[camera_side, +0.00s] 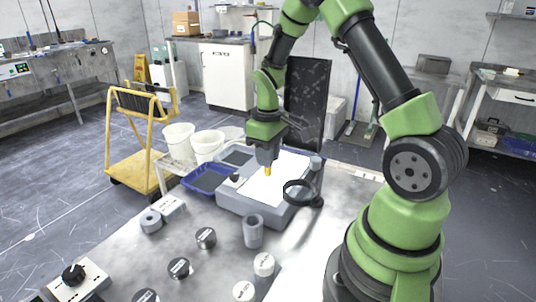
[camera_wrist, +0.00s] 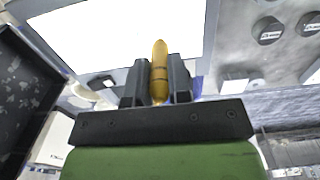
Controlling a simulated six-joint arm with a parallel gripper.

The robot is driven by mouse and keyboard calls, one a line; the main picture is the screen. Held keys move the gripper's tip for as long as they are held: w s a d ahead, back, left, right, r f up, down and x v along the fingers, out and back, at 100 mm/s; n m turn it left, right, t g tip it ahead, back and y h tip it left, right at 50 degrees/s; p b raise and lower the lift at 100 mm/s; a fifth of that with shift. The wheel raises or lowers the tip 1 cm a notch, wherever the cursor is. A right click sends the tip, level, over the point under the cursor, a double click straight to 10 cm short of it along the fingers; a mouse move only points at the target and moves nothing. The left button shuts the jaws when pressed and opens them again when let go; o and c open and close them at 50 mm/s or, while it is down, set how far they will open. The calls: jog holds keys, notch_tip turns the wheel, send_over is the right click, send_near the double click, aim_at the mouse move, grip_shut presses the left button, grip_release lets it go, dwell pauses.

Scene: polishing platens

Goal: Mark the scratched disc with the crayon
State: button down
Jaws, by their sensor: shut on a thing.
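My gripper (camera_side: 267,163) is shut on a yellow crayon (camera_side: 268,171), held tip-down above the bright white panel of the grey box. In the wrist view the crayon (camera_wrist: 159,62) sits between the two dark fingers of my gripper (camera_wrist: 158,82), its tip pointing away over the panel. Several discs lie on the metal table: dark ones (camera_side: 206,236) (camera_side: 179,267) and pale-topped ones (camera_side: 264,263) (camera_side: 243,291), apart from my gripper. Two dark discs show in the wrist view (camera_wrist: 268,31) (camera_wrist: 308,24). Their labels are too small to read, and I cannot tell which disc is scratched.
The lit white panel (camera_side: 278,184) tops the grey box. A round magnifier (camera_side: 299,192) stands at its front right. A grey cylinder (camera_side: 252,231) stands in front, a blue tray (camera_side: 205,181) at left. A knobbed control box (camera_side: 77,283) sits at the table's front left.

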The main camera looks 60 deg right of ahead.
jog(key=shift+f, duration=0.55)
dwell(1.2)
jog(key=shift+r, duration=3.55)
